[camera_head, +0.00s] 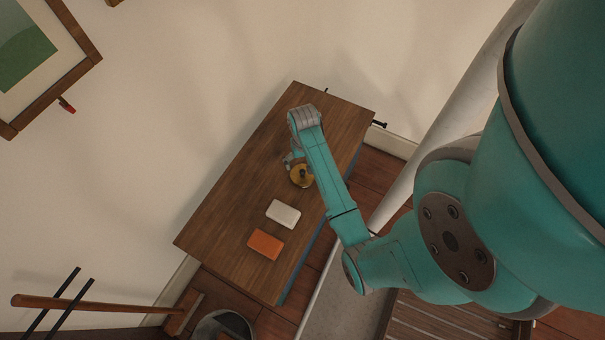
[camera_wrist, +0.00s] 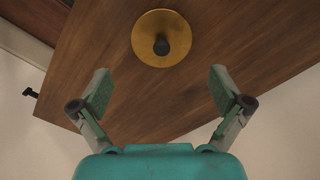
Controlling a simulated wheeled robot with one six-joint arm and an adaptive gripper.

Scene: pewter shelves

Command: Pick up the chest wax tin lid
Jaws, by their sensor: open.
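The chest wax tin lid is a round golden disc with a dark knob in its middle. In the wrist view the lid (camera_wrist: 178,30) lies on the wooden chest top near the upper middle of the picture. In the head view the lid (camera_head: 301,181) is partly covered by my arm. My gripper (camera_wrist: 160,85) is open and empty in the wrist view, its two fingers spread wide. The lid lies beyond the fingertips and is not between them. In the head view my gripper (camera_head: 291,160) is just above and left of the lid, mostly hidden by my wrist.
A white block (camera_head: 283,214) and an orange block (camera_head: 265,244) lie on the chest top (camera_head: 235,215), below the lid in the head view. A wall runs along the chest's left side. A bin (camera_head: 222,326) stands on the floor at the bottom. The chest's left part is bare.

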